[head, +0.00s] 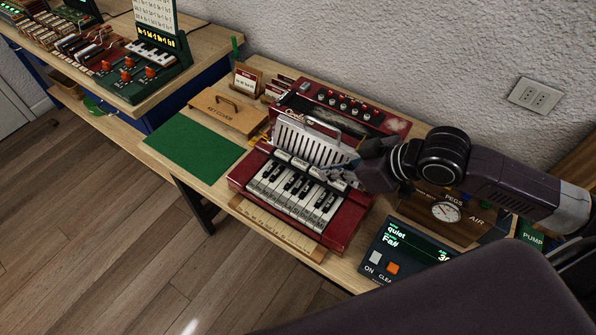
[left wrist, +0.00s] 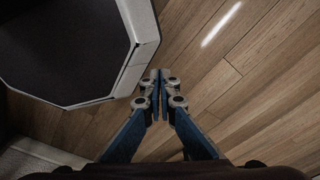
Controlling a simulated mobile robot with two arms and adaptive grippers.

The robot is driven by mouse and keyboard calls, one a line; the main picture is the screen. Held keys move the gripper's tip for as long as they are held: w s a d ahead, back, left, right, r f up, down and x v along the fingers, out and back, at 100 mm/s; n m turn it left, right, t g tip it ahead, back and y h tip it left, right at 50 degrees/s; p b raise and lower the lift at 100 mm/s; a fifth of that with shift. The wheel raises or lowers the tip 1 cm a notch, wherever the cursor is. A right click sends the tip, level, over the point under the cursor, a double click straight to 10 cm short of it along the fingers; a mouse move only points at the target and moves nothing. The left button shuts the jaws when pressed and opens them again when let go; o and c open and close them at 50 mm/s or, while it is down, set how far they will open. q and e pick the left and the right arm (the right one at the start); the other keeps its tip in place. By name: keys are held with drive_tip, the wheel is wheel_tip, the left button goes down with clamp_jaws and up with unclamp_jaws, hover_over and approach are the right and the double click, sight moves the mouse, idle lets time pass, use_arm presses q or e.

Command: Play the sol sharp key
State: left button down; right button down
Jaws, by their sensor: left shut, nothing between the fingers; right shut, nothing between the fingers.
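A red keyboard instrument (head: 349,226) lies on the wooden table. Its white and black keys (head: 283,190) face the front; any key labels are too small to read, so I cannot tell which one is sol sharp. My right gripper (head: 338,174) is shut and empty over the back right end of the keys. Whether it touches a key I cannot tell. A dark display (head: 420,256) to the right reads "quiet" and "Fa#". My left gripper (left wrist: 160,88) is shut and empty above the wooden floor in the left wrist view.
A white ribbed bellows (head: 312,146) and a red panel with knobs (head: 345,110) stand behind the keys. A wooden key cover (head: 228,112) and green mat (head: 195,147) lie to the left. A gauge (head: 446,212) sits at the right.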

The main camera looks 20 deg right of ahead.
drive_tip(key=p, duration=0.1)
hover_over(302, 191)
wheel_tip(302, 191, down, 6)
drive_tip(key=shift+d+r, duration=0.1)
drive_tip(key=shift+d, duration=0.05)
wheel_tip(302, 191, down, 3)
drive_tip(key=shift+r+p, duration=0.1)
drive_tip(key=shift+p, duration=0.35)
drive_tip(key=shift+f, duration=0.85)
use_arm(q)
drive_tip(key=shift+s+r, duration=0.2)
drive_tip(key=shift+r, duration=0.35)
drive_tip(key=shift+s+r, duration=0.15)
drive_tip(key=shift+r, duration=0.35)
use_arm(e)
drive_tip(key=shift+f, duration=0.1)
